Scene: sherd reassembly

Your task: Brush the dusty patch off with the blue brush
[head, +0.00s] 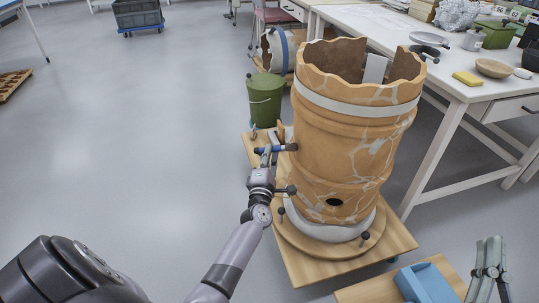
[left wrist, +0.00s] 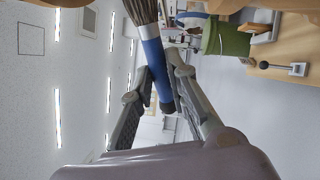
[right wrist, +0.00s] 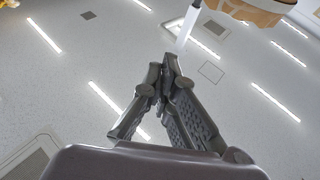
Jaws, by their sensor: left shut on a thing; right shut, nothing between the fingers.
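The big orange-brown jar (head: 345,145) stands upright on a wooden turntable, with a jagged rim, a white band and pale veins. I cannot make out a distinct dusty patch. My left gripper (head: 266,156) is shut on the blue brush (head: 278,149), left of the jar. In the left wrist view, the brush's blue handle (left wrist: 154,60) is between the fingers, with dark bristles at the top. The bristle end is close to the jar's left wall; I cannot tell whether it touches. My right gripper (head: 490,245) points up at the lower right, shut and empty; it also shows in the right wrist view (right wrist: 163,85).
A green bucket (head: 265,98) stands behind the left gripper. A white worktable (head: 445,75) with a yellow sponge and bowls is at the right. A blue block (head: 425,284) lies on a wooden board beside the right gripper.

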